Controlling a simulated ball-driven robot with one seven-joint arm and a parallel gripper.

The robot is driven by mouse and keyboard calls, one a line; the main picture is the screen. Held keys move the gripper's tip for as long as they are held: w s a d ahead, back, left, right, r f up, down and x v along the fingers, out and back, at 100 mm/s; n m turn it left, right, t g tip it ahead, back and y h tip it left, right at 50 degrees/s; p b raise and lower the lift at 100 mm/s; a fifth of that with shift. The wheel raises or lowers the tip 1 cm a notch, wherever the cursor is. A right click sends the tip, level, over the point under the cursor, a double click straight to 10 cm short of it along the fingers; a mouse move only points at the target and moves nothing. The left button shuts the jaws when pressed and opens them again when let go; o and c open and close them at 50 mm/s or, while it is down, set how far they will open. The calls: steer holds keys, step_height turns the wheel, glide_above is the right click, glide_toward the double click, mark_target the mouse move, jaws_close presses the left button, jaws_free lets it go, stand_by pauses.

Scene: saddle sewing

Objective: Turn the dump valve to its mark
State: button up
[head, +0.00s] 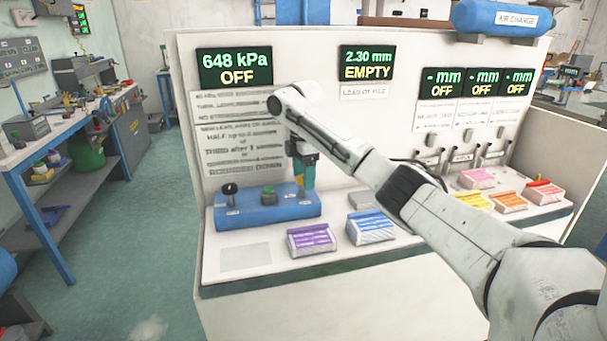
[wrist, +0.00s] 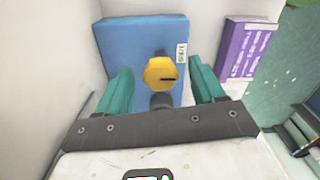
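A yellow knob (wrist: 160,73) with a dark line on its face sits on a blue block (wrist: 117,40); I take it for the dump valve. A small white label (wrist: 181,52) lies beside it, too small to read. My gripper (wrist: 161,84) is open, with a teal finger on each side of the knob and a gap to both. In the head view my gripper (head: 304,180) points down over the right end of the blue block (head: 245,212) and hides the knob. The block also carries a black knob (head: 230,189) and a green button (head: 269,192).
A pressure display (head: 235,68) reads 648 kPa OFF; another display (head: 367,62) reads 2.30 mm EMPTY. A purple box (head: 311,239) and a blue box (head: 370,227) stand close in front and right. The upright panel is close behind. The shelf's left front is clear.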

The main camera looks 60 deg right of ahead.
steer(key=c, duration=1)
